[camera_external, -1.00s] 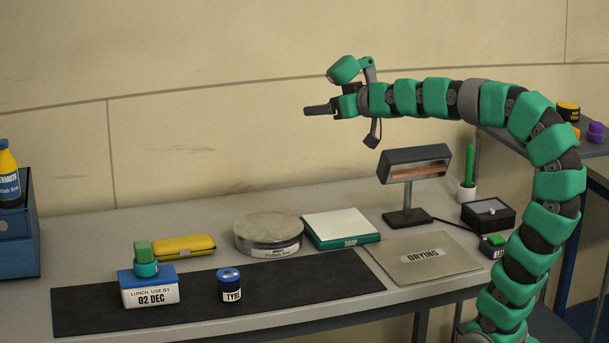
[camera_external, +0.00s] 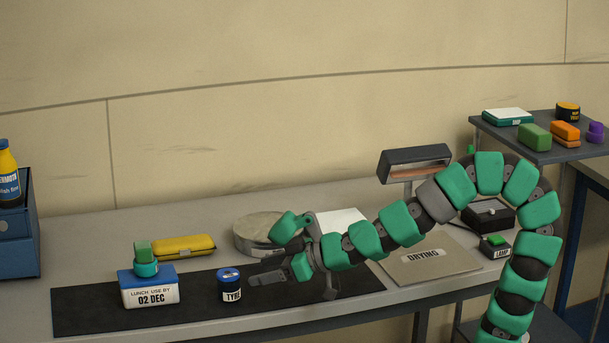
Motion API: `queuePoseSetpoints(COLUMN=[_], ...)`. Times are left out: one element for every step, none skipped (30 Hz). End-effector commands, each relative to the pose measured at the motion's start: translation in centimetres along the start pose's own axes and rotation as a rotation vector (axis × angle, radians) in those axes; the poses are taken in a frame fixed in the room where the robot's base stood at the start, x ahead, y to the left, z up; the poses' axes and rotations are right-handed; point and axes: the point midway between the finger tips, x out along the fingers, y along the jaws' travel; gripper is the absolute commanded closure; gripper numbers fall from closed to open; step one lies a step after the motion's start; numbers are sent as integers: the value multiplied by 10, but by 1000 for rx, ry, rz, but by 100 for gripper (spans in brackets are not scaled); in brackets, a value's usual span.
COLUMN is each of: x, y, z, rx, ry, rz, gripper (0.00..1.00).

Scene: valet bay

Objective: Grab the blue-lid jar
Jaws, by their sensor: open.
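The blue-lid jar (camera_external: 230,285) is a small dark jar with a white label reading "TYRE". It stands upright on the black mat (camera_external: 90,318) on the bench. My gripper (camera_external: 250,272) is just right of the jar, low over the mat, with its fingers pointing left at it. The fingers are open and nothing shows between them. I cannot tell whether a fingertip touches the jar.
Left of the jar stands a blue-lidded lunch box (camera_external: 150,291) with a green block on top. A yellow case (camera_external: 184,246) and a round tin (camera_external: 258,233) lie behind. A heater lamp (camera_external: 415,164) and a drying plate (camera_external: 428,262) are to the right.

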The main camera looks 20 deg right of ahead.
Motion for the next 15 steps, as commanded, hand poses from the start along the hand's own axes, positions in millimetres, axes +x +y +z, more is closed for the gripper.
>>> queuePoseSetpoints(x=[4, 7, 13, 17, 21, 26, 29, 33, 38, 42, 46, 50, 54, 56, 59], y=[0, 0, 0, 0, 0, 0, 0, 0, 0, 0, 0, 0, 0, 0, 1], z=[-1, 0, 1, 2, 2, 2, 2, 2, 2, 3, 3, 3, 3, 3, 2], rx=[1, 1, 2, 2, 2, 2, 2, 2, 1, 1, 2, 1, 1, 1, 0], ry=[-4, -5, -6, -5, -4, -4, -3, -3, -4, -4, -5, -5, -5, -4, -3], rz=[0, 0, -1, -1, -2, -2, -2, -2, -1, -1, -1, -2, -1, -1, 0], gripper=[30, 30, 30, 30, 30, 30, 30, 30, 30, 30, 30, 30, 30, 30, 30])
